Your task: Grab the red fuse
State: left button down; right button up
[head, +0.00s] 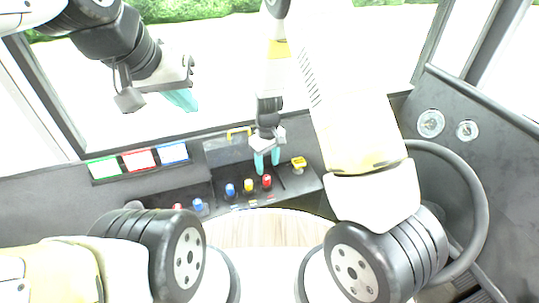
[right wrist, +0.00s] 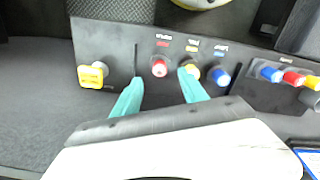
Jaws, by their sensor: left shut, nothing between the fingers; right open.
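The red fuse (head: 266,181) stands on the dark dashboard panel at the right end of a short row with a yellow and a blue fuse. In the right wrist view the red fuse (right wrist: 159,68) shows ahead of my right gripper (right wrist: 160,88), between the lines of its two teal fingers. My right gripper (head: 267,163) is open and empty, just above the panel, close to the red fuse; I cannot tell if it touches. My left gripper (head: 181,100) is shut and empty, raised at the upper left, far from the fuses.
The yellow fuse (right wrist: 190,73) is close to one right fingertip, with the blue fuse (right wrist: 220,77) beyond it. A yellow knob (head: 299,163) sits right of the red fuse. A steering wheel (head: 481,200) is at the right. More coloured fuses (right wrist: 292,78) stand in another panel section.

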aim_at(267, 177)
jog(key=f, duration=0.8)
jog(key=shift+w+a+f, duration=0.15)
jog(key=shift+w, duration=0.15)
grip_shut()
